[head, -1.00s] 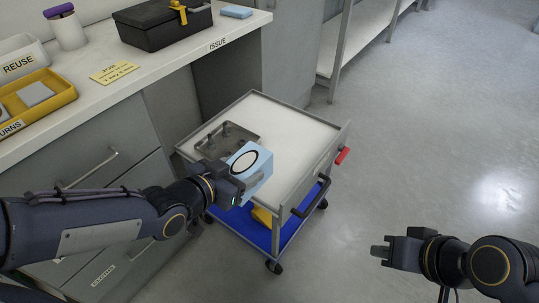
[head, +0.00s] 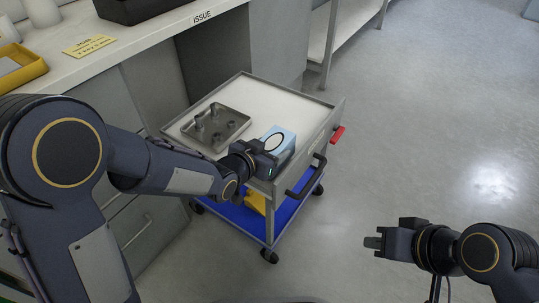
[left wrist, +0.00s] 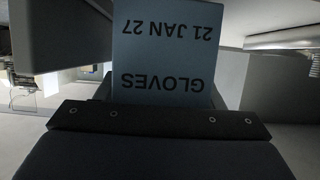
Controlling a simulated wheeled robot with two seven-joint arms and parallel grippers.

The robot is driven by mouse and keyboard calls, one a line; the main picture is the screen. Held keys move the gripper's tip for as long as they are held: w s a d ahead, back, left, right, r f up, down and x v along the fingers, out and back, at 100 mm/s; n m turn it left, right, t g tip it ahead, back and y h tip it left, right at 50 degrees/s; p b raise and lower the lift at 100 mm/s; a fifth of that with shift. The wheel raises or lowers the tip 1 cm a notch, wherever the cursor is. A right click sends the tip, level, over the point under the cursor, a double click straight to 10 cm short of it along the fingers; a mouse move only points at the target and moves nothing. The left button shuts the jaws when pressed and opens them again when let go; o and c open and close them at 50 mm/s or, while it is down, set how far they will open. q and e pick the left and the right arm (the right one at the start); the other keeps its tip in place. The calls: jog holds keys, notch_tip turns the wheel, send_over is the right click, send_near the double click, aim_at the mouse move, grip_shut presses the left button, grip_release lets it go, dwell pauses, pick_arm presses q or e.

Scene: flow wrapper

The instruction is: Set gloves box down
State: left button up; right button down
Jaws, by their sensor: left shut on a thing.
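The gloves box (head: 284,139) is light blue with a dark-ringed white oval on one face. My left gripper (head: 268,158) is shut on it, at the near right part of the cart's white top (head: 262,98). I cannot tell whether the box touches the top. In the left wrist view the box (left wrist: 165,50) fills the upper middle, its printing "GLOVES" and "21 JAN 27" upside down. My right gripper (head: 377,243) is over the floor at the lower right, empty; its finger gap is not clear.
A metal tray (head: 231,116) with several small posts stands on the cart top, left of the box. The cart has a raised rim, a red tab (head: 338,134), a dark handle (head: 305,178) and a blue lower shelf (head: 286,207). The counter (head: 140,50) stands behind left.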

pick_arm(q)
jog(key=shift+f, duration=0.45)
jog(key=shift+f, duration=0.15)
jog(key=o, duration=0.7)
jog(key=shift+o, duration=0.2)
